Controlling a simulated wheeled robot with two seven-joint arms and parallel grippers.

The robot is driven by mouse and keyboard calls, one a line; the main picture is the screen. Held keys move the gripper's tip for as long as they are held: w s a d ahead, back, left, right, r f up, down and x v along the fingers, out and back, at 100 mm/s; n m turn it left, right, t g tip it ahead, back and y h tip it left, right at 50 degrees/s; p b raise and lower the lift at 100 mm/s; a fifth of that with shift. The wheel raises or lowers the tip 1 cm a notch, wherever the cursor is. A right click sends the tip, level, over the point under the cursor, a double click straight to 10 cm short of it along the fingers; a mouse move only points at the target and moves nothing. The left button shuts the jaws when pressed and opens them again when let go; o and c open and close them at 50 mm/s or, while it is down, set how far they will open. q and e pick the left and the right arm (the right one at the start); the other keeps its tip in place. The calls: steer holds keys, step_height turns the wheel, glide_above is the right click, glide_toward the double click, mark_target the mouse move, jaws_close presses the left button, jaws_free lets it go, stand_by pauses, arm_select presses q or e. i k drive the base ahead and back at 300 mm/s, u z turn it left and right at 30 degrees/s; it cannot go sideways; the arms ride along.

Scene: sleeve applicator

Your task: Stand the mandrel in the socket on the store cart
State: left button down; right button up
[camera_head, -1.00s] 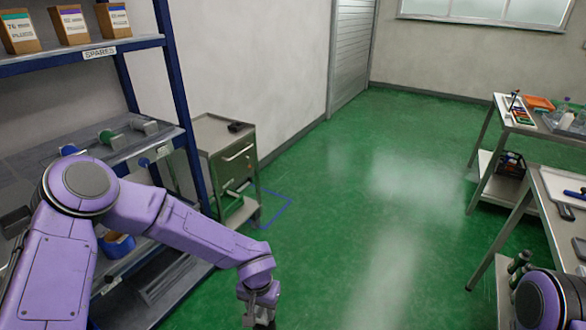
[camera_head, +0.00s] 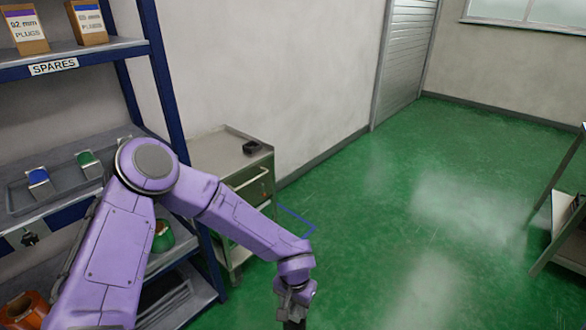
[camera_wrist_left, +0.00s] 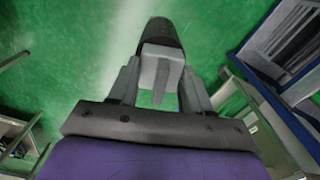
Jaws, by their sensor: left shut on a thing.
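My left gripper (camera_head: 295,298) hangs low over the green floor, in front of the store cart. In the left wrist view the gripper (camera_wrist_left: 160,82) is shut on the mandrel (camera_wrist_left: 164,34), which shows a dark rounded end and a pale grey block between the fingers. In the head view only a small dark part of the mandrel (camera_head: 294,324) shows at the bottom edge. The store cart (camera_head: 212,147) is a grey metal cart beside the shelf. A small dark block, apparently the socket (camera_head: 251,147), sits on its top; its opening cannot be made out. My right gripper is out of view.
The blue-framed spares shelf (camera_head: 168,85) stands at the left, close to my left arm, holding boxes and a grey tray (camera_head: 60,190). A blue outline (camera_head: 297,219) marks the floor beside the cart. A table (camera_head: 562,205) stands at the right edge. The floor between is clear.

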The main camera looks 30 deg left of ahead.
mark_target(253, 149)
steer(key=i, duration=3.4)
steer(key=u, duration=2.05)
